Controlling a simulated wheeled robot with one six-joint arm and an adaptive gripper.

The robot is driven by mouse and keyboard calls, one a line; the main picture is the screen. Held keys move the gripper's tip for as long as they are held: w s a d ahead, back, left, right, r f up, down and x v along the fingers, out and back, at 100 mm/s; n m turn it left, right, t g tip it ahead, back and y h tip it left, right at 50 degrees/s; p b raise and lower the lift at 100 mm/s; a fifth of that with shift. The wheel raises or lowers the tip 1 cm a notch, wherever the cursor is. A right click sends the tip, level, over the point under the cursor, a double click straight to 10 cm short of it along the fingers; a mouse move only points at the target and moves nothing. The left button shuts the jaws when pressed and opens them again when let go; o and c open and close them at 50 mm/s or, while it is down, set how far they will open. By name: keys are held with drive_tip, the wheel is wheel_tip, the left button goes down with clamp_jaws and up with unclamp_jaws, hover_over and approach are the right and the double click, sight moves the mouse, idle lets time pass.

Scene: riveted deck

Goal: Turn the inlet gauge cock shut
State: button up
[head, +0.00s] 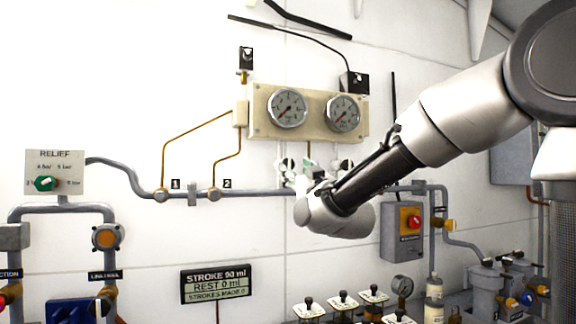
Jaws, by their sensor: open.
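The gauge panel (260,122) is a cream board on the wall with two round dials, a left gauge (288,107) and a right gauge (343,112). Copper lines run from its left side to pipe fittings marked 1 (161,195) and 2 (214,194). My gripper (314,167) is just below the panel, in front of the grey pipe, with pale and dark finger parts spread left and right. It looks open. My wrist covers its base. I cannot make out the inlet gauge cock; a short copper line drops from the panel behind the gripper area.
A RELIEF plate (55,160) with a green knob is at left. A grey box with a red knob (410,218) hangs right of my wrist. A STROKE display (216,283) is below. Bottles, a small gauge (402,285) and pots crowd the lower right.

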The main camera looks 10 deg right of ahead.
sight(290, 166)
drive_tip(key=x, duration=0.6)
drive_tip(key=c, duration=1)
drive_tip(key=shift+c, duration=0.2)
